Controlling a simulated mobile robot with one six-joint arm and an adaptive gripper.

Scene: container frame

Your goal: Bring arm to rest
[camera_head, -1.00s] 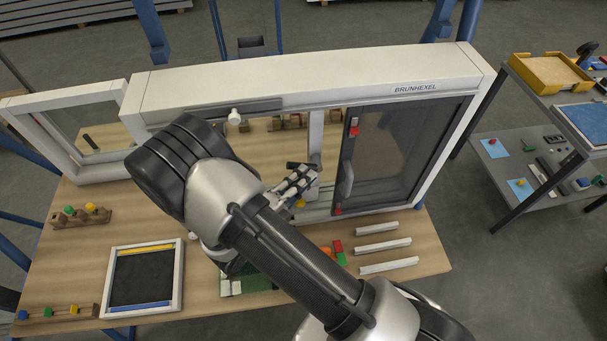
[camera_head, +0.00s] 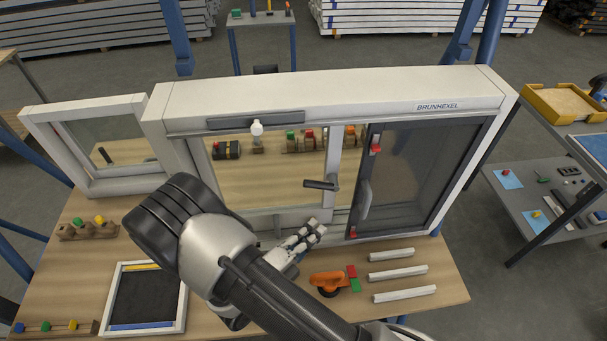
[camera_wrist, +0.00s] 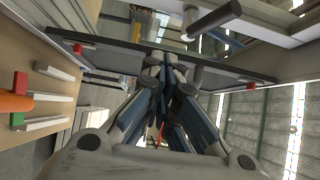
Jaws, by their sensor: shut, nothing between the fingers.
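My gripper (camera_head: 316,229) is in front of the lower rail of the white window frame (camera_head: 330,90), below the dark handle (camera_head: 320,185). Its fingers are shut with nothing between them. In the wrist view the closed fingers (camera_wrist: 165,70) point toward the dark-framed sliding sash. My arm crosses the lower middle of the head view and hides part of the table and the frame's lower left.
An orange suction tool (camera_head: 328,281) with red and green blocks lies right of my gripper. White strips (camera_head: 398,272) lie further right. A black-faced framed tray (camera_head: 145,300) lies at left. An open side sash (camera_head: 95,145) stands at left. A grey side table (camera_head: 545,190) is at right.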

